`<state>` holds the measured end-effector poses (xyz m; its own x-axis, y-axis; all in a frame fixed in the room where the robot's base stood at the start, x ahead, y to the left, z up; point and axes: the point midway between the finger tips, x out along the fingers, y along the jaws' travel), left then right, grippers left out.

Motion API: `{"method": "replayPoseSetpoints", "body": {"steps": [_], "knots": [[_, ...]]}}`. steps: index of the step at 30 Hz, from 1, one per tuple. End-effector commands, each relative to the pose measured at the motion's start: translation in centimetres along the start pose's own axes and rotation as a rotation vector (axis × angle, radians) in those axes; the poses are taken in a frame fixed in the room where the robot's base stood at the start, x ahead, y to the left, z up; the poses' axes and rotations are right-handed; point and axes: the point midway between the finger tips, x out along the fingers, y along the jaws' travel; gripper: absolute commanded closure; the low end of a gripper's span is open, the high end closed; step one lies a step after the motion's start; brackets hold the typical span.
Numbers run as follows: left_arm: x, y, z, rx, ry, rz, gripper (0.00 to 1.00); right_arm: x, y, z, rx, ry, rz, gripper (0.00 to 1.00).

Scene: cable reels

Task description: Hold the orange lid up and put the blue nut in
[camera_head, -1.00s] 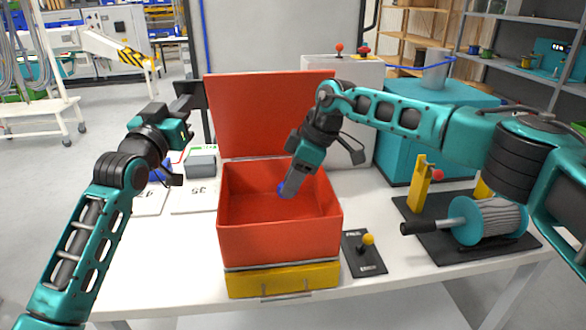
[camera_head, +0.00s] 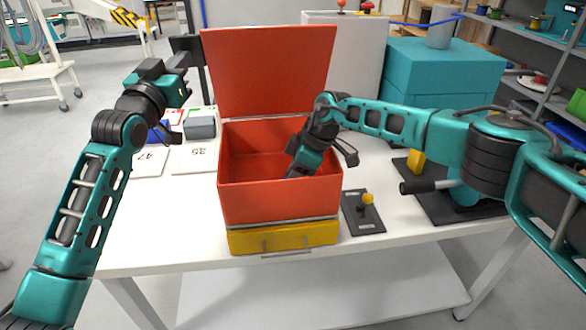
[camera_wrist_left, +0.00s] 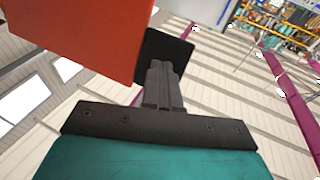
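The orange lid (camera_head: 268,72) stands upright, open, at the back of the orange box (camera_head: 266,206). My left gripper (camera_head: 184,84) is left of the lid with a small gap in the head view. In the left wrist view its fingers (camera_wrist_left: 165,82) are together with nothing between them, and the lid (camera_wrist_left: 85,30) fills the upper left; contact cannot be told. My right gripper (camera_head: 294,172) reaches down inside the box. A bit of the blue nut (camera_head: 289,174) shows at its fingertips; the rest is hidden by the fingers.
A yellow drawer (camera_head: 283,238) is under the box. A black plate with a yellow-knobbed lever (camera_head: 367,198) stands to its right. White numbered cards (camera_head: 190,160) and a grey block (camera_head: 200,127) lie left. A teal case (camera_head: 445,75) stands back right.

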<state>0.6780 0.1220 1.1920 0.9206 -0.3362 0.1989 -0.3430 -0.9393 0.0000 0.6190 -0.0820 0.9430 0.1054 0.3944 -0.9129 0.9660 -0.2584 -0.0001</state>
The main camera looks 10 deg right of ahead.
Motion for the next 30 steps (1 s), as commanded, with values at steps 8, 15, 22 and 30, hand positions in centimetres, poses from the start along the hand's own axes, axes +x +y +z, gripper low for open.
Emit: {"method": "replayPoseSetpoints", "body": {"steps": [8,15,22,30], "knots": [[0.0,0.0,0.0,0.000,0.000,0.000,1.00,0.2,0.0,0.1,0.000,0.000,0.001,0.90],[0.0,0.0,0.0,0.000,0.000,0.000,1.00,0.2,0.0,0.1,0.000,0.000,0.000,0.45],[0.0,0.0,0.0,0.000,0.000,0.000,1.00,0.2,0.0,0.1,0.000,0.000,0.001,0.32],[0.0,0.0,0.0,0.000,0.000,0.000,1.00,-0.8,0.1,-0.4,0.000,0.001,0.002,0.32]]}}
